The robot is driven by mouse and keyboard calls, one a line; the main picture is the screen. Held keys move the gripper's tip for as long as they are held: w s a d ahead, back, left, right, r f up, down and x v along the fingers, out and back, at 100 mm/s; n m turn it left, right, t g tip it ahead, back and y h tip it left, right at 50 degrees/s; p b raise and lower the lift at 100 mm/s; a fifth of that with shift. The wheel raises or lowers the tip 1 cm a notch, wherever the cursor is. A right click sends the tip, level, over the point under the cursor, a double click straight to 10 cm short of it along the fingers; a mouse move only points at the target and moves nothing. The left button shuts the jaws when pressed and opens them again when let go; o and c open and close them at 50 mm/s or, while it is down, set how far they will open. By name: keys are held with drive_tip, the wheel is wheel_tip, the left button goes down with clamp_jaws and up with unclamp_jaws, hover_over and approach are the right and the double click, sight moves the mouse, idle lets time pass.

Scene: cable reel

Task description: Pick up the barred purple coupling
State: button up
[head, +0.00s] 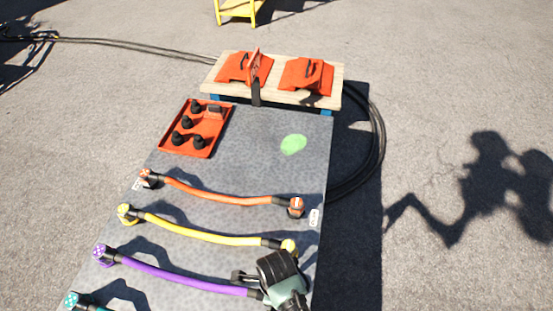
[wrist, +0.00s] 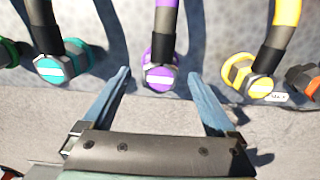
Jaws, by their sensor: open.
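In the head view my gripper (head: 262,283) is over the right end of the purple cable (head: 180,277) and hides this coupling. The purple coupling at the cable's left end (head: 101,253) has a different mark, too small to read.
In the wrist view a barred teal coupling (wrist: 53,69) lies left and a barred yellow one (wrist: 249,78) right. Orange (head: 230,196) and yellow (head: 195,232) cables lie farther up the grey table (head: 255,165). A red tray (head: 172,143) with black knobs stands at the back left.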

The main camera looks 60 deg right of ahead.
wheel_tip(320, 180, down, 2)
drive_tip(key=shift+f, duration=0.1)
clamp_jaws()
idle(0.5)
